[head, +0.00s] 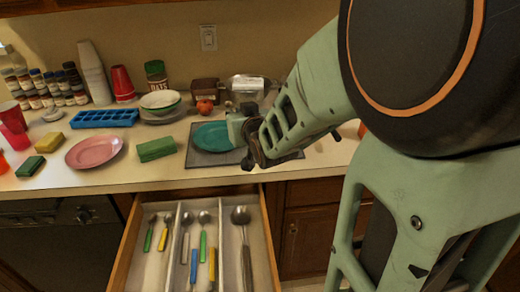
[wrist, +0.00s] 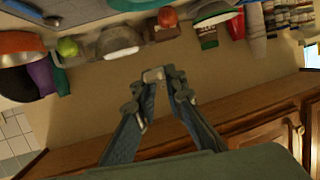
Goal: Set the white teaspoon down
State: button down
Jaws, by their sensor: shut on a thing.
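My gripper (head: 250,160) is over the front of the counter, beside the teal plate (head: 210,136) and above the back of the open drawer. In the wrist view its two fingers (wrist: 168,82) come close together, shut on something. A small pale piece (wrist: 153,75) shows at the fingertips; it fits the white teaspoon, but its full shape is hidden. I cannot make out the teaspoon in the head view. The open drawer (head: 125,262) holds spoons with green, yellow and blue handles and a large grey spoon (head: 243,240) in the right compartment.
A pink plate (head: 94,151), green sponge (head: 156,149), blue ice tray (head: 104,117) and stacked bowls (head: 160,100) stand on the counter. Jars and cups line the wall. The counter's front strip is mostly clear. My arm covers the right side.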

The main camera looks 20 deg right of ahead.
jog(key=shift+s+d+f+b, duration=0.2)
jog(key=shift+f+b, duration=0.35)
jog(key=shift+b, duration=0.05)
jog(key=shift+s+d+f+b, duration=0.25)
jog(key=shift+f+b, duration=0.25)
jog(key=shift+b, duration=0.1)
jog(key=shift+s+d+f+b, duration=0.2)
jog(key=shift+f+b, duration=0.35)
jog(key=shift+b, duration=0.05)
jog(key=w+d+f+b, duration=0.1)
jog(key=w+d+f, duration=0.1)
jog(key=d+f, duration=0.1)
jog(key=w+d+f, duration=0.3)
jog(key=w+d+f+b, duration=0.1)
jog(key=w+d+f, duration=0.1)
jog(key=w+d, duration=0.1)
jog(key=shift+w+d+f+b, duration=0.25)
jog(key=shift+d+f+b, duration=0.05)
jog(key=shift+d+f, duration=0.1)
jog(key=f, duration=0.2)
jog(key=f+b, duration=0.1)
jog(key=shift+w+d+f, duration=0.35)
jog(key=shift+d, duration=0.05)
